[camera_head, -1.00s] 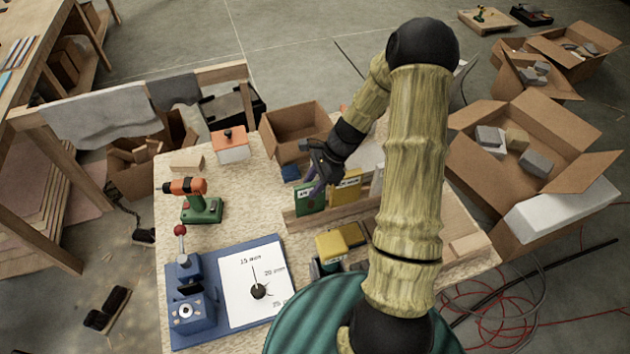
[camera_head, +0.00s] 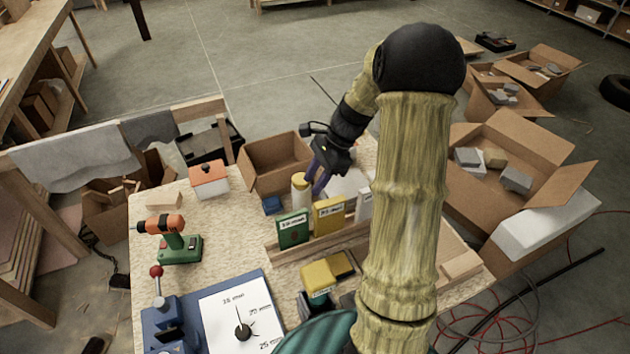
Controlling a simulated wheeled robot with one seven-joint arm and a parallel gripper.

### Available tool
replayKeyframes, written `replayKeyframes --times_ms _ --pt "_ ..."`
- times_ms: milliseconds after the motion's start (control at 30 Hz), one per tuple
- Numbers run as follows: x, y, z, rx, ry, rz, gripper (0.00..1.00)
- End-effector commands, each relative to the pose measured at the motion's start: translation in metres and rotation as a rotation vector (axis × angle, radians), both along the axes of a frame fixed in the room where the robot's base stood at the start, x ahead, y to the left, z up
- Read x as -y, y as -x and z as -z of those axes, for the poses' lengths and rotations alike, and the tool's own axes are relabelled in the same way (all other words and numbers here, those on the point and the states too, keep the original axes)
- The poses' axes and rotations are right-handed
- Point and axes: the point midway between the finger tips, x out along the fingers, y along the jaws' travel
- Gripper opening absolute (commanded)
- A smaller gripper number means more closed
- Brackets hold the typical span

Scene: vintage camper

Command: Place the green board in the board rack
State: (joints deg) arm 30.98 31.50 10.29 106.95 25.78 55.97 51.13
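The green board (camera_head: 293,229) stands upright at the left end of the wooden board rack (camera_head: 287,255), with its pale label facing me. A yellow board (camera_head: 328,215) stands beside it to the right, and a white board (camera_head: 365,203) is partly hidden by my arm. My gripper (camera_head: 321,185) is above and behind the boards, apart from the green one. Its purple fingers look spread, with nothing seen between them. The right part of the rack is hidden by my arm.
A white bottle with a yellow cap (camera_head: 301,190) stands close beside my gripper. An open cardboard box (camera_head: 275,163) is behind it. A yellow block (camera_head: 327,272) lies in front of the rack. A drill (camera_head: 172,240) and a blue-based press (camera_head: 165,325) are at left.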

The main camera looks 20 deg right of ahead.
Motion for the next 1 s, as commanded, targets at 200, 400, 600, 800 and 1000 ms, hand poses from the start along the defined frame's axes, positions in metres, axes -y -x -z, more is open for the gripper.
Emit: replayKeyframes --times_ms 200,400,600,800,1000 --pt "0.000 0.000 -0.001 -0.001 0.000 0.000 0.35" --pt "0.000 0.000 0.000 -0.001 0.000 0.000 0.35" --pt "-0.004 0.004 -0.001 0.012 0.020 -0.035 0.35" --pt "-0.033 0.037 -0.007 0.141 0.186 -0.359 0.35" --pt "-0.065 0.094 -0.017 0.360 0.414 -0.936 0.35"
